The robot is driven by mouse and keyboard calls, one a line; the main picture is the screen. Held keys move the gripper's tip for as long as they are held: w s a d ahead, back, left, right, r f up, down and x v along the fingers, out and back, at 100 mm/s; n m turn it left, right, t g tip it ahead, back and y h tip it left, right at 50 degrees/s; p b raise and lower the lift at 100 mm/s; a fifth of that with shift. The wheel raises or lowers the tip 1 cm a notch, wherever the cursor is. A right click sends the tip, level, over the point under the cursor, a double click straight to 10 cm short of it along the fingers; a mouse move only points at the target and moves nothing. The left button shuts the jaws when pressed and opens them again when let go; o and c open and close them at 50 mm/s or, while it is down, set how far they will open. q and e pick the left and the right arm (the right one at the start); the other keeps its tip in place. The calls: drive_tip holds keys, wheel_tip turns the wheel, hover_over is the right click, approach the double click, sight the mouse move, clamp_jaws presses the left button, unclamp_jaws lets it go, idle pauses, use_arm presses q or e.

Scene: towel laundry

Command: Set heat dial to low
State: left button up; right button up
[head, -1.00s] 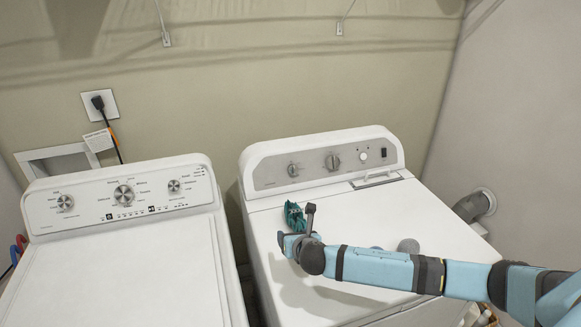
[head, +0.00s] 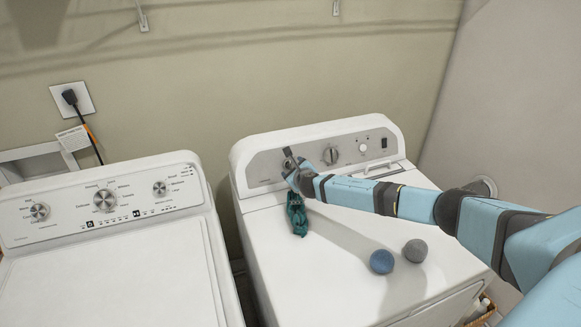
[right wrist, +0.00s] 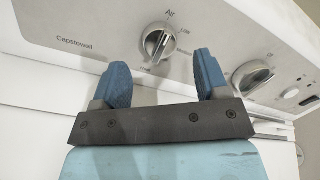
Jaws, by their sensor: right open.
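The heat dial (right wrist: 158,44) is a round grey knob on the dryer's back panel, with small labels around it. One label to its upper right seems to read "Low". The knob's grip ridge looks slanted, but its exact setting is hard to read. My right gripper (right wrist: 162,62) is open in front of the dial, its blue fingers on either side and apart from it in the picture; contact cannot be told. In the head view my right gripper (head: 290,161) mostly covers this dial. My left gripper is not in view.
A second dial (head: 331,156) sits right of the heat dial, close to my right finger. The dryer top (head: 345,225) holds a green cloth (head: 297,215), a blue ball (head: 382,261) and a grey ball (head: 415,250). A washer (head: 110,250) stands at left.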

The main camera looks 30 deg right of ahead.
sight(290, 166)
drive_tip(key=shift+b+x, duration=0.3)
drive_tip(key=shift+x, duration=1.75)
drive_tip(key=c, duration=0.9)
